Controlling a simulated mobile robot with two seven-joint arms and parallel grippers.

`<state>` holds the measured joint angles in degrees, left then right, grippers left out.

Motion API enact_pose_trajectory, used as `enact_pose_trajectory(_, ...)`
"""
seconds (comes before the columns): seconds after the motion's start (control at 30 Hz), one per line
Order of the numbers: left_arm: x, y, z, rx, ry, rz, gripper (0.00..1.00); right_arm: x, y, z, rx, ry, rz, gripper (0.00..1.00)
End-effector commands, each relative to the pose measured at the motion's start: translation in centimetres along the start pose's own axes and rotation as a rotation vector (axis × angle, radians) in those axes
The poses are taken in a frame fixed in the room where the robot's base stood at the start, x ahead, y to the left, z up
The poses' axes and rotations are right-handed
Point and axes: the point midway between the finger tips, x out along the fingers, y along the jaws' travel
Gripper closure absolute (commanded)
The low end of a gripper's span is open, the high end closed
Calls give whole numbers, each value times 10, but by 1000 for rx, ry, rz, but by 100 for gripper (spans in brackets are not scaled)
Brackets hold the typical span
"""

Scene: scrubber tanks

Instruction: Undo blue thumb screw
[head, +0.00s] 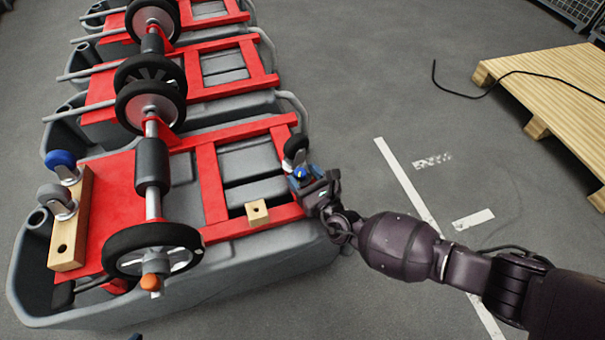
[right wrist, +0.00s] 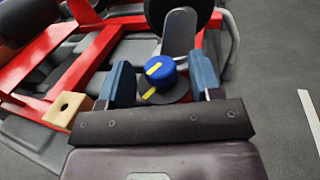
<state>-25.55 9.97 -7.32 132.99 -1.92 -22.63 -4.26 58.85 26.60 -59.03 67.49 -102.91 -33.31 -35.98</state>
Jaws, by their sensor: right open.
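The blue thumb screw (right wrist: 160,70) is a round blue knob with a yellow mark on its top. It sits on a dark round base that carries another yellow mark, beside a caster on the red frame. In the head view the blue knob (head: 299,172) shows small at the frame's right corner. My right gripper (right wrist: 160,85) is open, with one blue finger on each side of the knob; I cannot tell whether either touches it. In the head view my right gripper (head: 306,178) partly covers this spot. My left gripper is not in view.
The red frame (head: 212,180) lies on a grey tank (head: 270,250), with more tanks behind. A wooden block (head: 257,212) with a hole sits on the frame, left of the gripper. A black wheel (head: 295,147) stands close behind the knob. A pallet (head: 545,85) lies right.

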Motion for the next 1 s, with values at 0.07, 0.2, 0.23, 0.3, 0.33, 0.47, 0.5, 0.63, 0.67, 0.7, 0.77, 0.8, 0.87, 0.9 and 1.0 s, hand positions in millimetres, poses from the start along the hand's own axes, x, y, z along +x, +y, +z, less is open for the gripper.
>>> enact_pose_trajectory(0.07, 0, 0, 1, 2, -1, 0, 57, 4, 0, -1, 1, 1, 0, 42)
enact_pose_trajectory(0.2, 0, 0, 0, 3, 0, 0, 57, 7, 0, 0, 0, 0, 0, 42)
enact_pose_trajectory(0.23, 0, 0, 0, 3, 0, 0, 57, 7, 0, 0, 0, 0, 0, 42)
enact_pose_trajectory(0.3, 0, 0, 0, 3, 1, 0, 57, 7, 0, 1, 0, -1, 0, 42)
enact_pose_trajectory(0.33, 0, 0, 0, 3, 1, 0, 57, 7, 0, 1, 0, -1, 0, 42)
enact_pose_trajectory(0.47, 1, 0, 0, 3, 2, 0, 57, 7, 0, 1, 0, -1, 0, 51)
enact_pose_trajectory(0.5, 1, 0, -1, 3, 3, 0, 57, 7, 0, 1, 0, 0, 0, 57)
enact_pose_trajectory(0.63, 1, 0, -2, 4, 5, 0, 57, 7, 0, 0, 0, 0, -1, 77)
enact_pose_trajectory(0.67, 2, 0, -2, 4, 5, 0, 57, 7, 0, 0, 0, 0, -1, 81)
enact_pose_trajectory(0.7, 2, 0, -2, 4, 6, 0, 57, 7, 0, 0, 0, 0, -1, 87)
enact_pose_trajectory(0.77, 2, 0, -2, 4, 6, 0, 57, 7, 0, 0, 0, 0, -1, 91)
enact_pose_trajectory(0.8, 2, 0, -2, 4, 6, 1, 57, 7, 0, 0, 0, 0, 0, 91)
enact_pose_trajectory(0.87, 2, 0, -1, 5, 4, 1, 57, 7, 0, 0, 0, 0, 3, 91)
enact_pose_trajectory(0.9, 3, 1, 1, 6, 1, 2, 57, 6, -1, -1, 0, 1, 6, 91)
enact_pose_trajectory(1.0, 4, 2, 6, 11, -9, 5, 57, 6, -1, -4, 1, 3, 24, 91)
